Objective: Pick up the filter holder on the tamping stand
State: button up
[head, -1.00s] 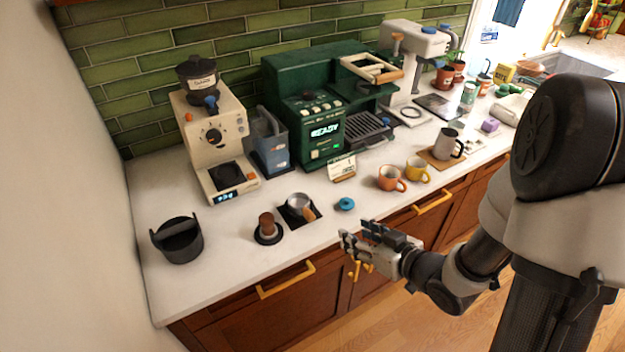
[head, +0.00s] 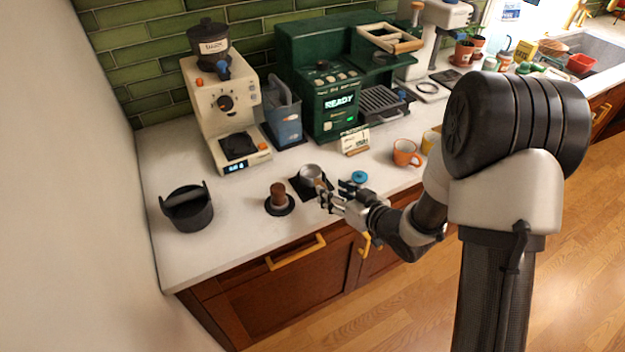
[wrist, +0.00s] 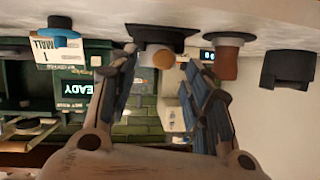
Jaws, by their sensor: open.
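The filter holder (head: 311,173) sits on the dark square tamping stand (head: 298,189) near the counter's front edge, its metal basket facing up. In the head view my gripper (head: 326,194) is just in front and right of it and covers part of the handle. The wrist view is upside down. There the handle's round wooden end (wrist: 163,60) shows between my two open fingers, with the dark stand (wrist: 148,32) behind it. The fingers look empty, with gaps on both sides of the handle.
A wooden-handled tamper (head: 278,193) stands left of the stand. A black knock bin (head: 188,210) is farther left. A blue round item (head: 359,177) lies just right. Behind are a grinder (head: 224,105), a blue-grey jug (head: 285,118) and a green espresso machine (head: 330,90). An orange cup (head: 404,153) is right.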

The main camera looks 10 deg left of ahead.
aim_at(315, 180)
jog(key=b+x, duration=0.1)
jog(key=x, duration=0.4)
jog(key=shift+s+a, duration=0.1)
jog(key=shift+s, duration=0.05)
jog(key=shift+r, duration=0.1)
jog(key=shift+c, duration=0.5)
grip_shut()
